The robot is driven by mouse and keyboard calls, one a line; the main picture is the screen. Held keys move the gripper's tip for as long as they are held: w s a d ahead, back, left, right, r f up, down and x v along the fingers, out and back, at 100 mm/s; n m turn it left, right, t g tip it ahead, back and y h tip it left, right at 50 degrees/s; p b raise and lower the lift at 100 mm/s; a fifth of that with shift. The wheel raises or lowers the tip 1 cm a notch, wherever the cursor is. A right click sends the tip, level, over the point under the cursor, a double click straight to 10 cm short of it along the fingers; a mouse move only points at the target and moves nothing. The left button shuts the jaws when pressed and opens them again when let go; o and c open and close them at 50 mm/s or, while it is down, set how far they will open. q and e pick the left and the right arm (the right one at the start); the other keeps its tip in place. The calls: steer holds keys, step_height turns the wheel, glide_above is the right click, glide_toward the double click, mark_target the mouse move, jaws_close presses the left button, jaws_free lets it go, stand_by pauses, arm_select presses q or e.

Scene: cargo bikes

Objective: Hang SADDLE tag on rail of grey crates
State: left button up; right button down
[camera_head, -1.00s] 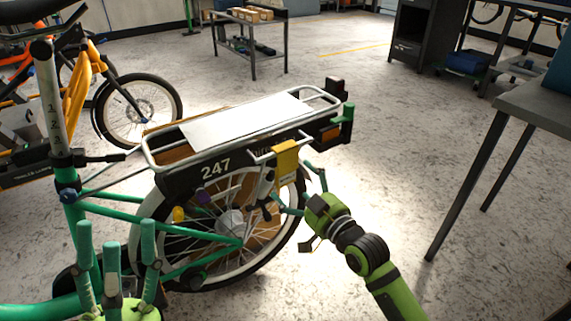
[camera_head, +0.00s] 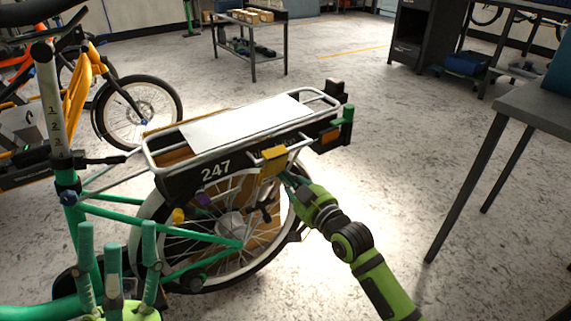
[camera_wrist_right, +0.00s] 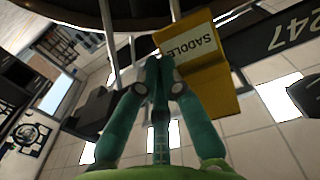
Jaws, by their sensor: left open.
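The yellow SADDLE tag (camera_head: 272,163) is at a short silver rail (camera_head: 300,140) on the near side of the cargo bike's rear rack. Its lettering reads clearly on the tag (camera_wrist_right: 195,52) in the right wrist view. My right gripper (camera_head: 288,178) reaches it from the lower right. In the wrist view, the teal fingers of my right gripper (camera_wrist_right: 165,68) converge on the tag's edge and appear shut on it. I cannot tell whether the tag is still hooked on the rail. My left gripper (camera_head: 116,240) is open and empty at the lower left, fingers upward. No grey crates are distinguishable.
The green bike's rear rack (camera_head: 160,165) carries a white panel (camera_head: 245,122); the dark side below reads 247. The rear wheel (camera_head: 230,225) is close to my right gripper. A dark table (camera_head: 540,105) stands at right. Floor between bike and table is clear.

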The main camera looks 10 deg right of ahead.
steer(key=shift+r, duration=0.2)
steer(key=shift+r+p, duration=1)
steer(key=shift+p, duration=0.3)
steer(key=shift+r, duration=0.2)
steer(key=p+v, duration=0.4)
steer(key=v, duration=0.4)
steer(key=shift+p, duration=0.35)
stand_by(0.3)
stand_by(0.4)
